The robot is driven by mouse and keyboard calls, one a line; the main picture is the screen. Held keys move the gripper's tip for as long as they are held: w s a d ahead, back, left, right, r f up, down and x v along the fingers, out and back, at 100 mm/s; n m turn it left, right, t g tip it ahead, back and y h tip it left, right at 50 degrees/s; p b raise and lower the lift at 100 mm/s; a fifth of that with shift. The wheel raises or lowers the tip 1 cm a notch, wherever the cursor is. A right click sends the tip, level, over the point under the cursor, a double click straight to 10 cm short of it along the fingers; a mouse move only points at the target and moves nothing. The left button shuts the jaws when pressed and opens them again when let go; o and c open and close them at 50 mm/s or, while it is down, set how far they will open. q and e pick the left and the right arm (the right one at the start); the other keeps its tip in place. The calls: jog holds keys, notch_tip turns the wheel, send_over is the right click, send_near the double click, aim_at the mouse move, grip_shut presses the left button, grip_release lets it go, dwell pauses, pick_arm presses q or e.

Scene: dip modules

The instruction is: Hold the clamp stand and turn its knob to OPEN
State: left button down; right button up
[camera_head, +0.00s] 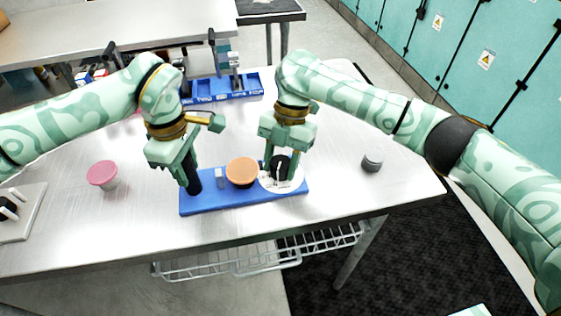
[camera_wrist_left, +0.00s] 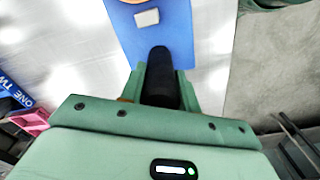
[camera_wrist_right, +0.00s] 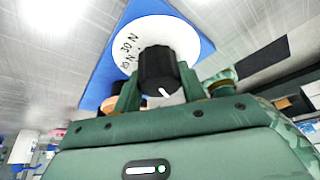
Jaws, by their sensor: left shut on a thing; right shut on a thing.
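The clamp stand has a blue base (camera_head: 212,204) lying on the metal table. A black post rises at its left end; my left gripper (camera_head: 189,176) is shut around it. The post (camera_wrist_left: 162,75) shows between the fingers in the left wrist view. At the right end is a white dial (camera_head: 298,184) with a black knob (camera_head: 282,168). My right gripper (camera_head: 277,160) is shut on the knob, which also shows in the right wrist view (camera_wrist_right: 157,66). Its white mark points toward the gripper. The dial lettering (camera_wrist_right: 130,50) is too unclear to read. An orange-topped round thing (camera_head: 242,170) sits mid-base.
A pink-lidded cup (camera_head: 103,174) stands to the left and a small grey jar (camera_head: 372,161) to the right. A blue labelled tray (camera_head: 232,93) is at the back. A white board (camera_head: 18,222) lies at the far left. The table's front edge is close to the base.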

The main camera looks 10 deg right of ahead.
jog(key=n+h, duration=0.1)
jog(key=n, duration=0.4)
jog(key=shift+g+h, duration=0.4)
jog(key=shift+n, duration=0.4)
jog(key=o, duration=1)
jog(key=v, duration=1.2)
jog(key=shift+a, duration=0.1)
